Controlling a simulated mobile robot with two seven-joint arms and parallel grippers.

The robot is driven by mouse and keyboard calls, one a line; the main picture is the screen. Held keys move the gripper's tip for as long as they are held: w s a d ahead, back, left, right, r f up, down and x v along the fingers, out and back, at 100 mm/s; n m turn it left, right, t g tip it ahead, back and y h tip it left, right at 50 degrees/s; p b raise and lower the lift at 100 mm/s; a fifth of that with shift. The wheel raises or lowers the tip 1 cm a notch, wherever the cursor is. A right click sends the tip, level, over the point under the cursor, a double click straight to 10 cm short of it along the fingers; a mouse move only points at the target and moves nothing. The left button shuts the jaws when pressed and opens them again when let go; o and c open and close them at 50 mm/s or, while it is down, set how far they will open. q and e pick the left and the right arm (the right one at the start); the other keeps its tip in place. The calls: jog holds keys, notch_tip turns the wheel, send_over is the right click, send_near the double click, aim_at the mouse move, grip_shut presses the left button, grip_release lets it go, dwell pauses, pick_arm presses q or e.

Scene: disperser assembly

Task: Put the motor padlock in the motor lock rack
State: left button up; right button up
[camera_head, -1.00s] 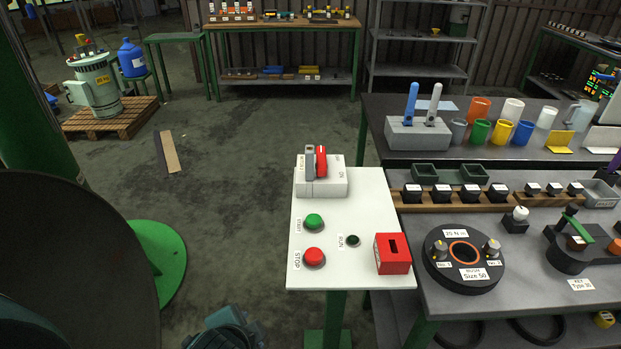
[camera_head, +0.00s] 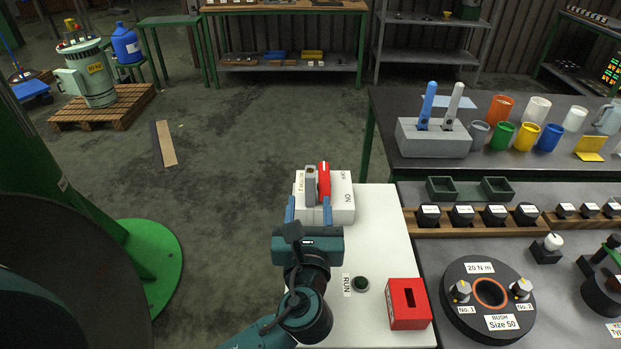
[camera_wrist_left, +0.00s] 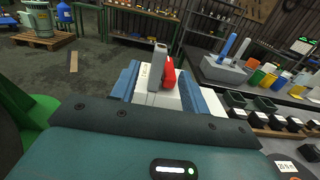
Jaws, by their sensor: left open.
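On a white switch box (camera_head: 343,200) marked ON and OFF stand a red upright part (camera_head: 324,181) and a grey upright part (camera_head: 310,187) with a small motor label. I cannot tell for sure which is the motor padlock. My left gripper (camera_head: 308,208) is open, its blue fingers apart at the near side of the box. In the left wrist view, the red part (camera_wrist_left: 168,73) and grey part (camera_wrist_left: 157,68) show between the fingers, untouched. I cannot identify the motor lock rack for certain. A red box with a dark slot (camera_head: 407,303) stands at the panel's near right. My right gripper is out of view.
The white panel (camera_head: 385,245) carries a green RUN lamp (camera_head: 360,284). A dark bench (camera_head: 445,258) adjoins on the right, with a round bush fixture (camera_head: 489,315). Behind are a grey block with blue and light levers (camera_head: 434,141) and coloured cups.

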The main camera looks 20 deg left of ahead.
aim_at(310, 166)
pick_arm(q)
jog(key=x, duration=0.5)
jog(key=shift+w+a, duration=0.1)
jog(key=shift+w, duration=0.2)
jog(key=b+x, duration=0.2)
jog(key=x, duration=0.2)
jog(key=shift+w, duration=0.4)
jog(key=shift+w+a+r+b, duration=0.1)
jog(key=shift+w+a+b, duration=0.05)
jog(key=shift+w+b, duration=0.3)
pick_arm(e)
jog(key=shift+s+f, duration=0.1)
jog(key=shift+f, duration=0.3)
pick_arm(q)
jog(key=shift+c, duration=0.5)
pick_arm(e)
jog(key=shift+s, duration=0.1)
pick_arm(q)
jog(key=shift+c, duration=0.8)
jog(key=shift+r, duration=0.1)
grip_shut()
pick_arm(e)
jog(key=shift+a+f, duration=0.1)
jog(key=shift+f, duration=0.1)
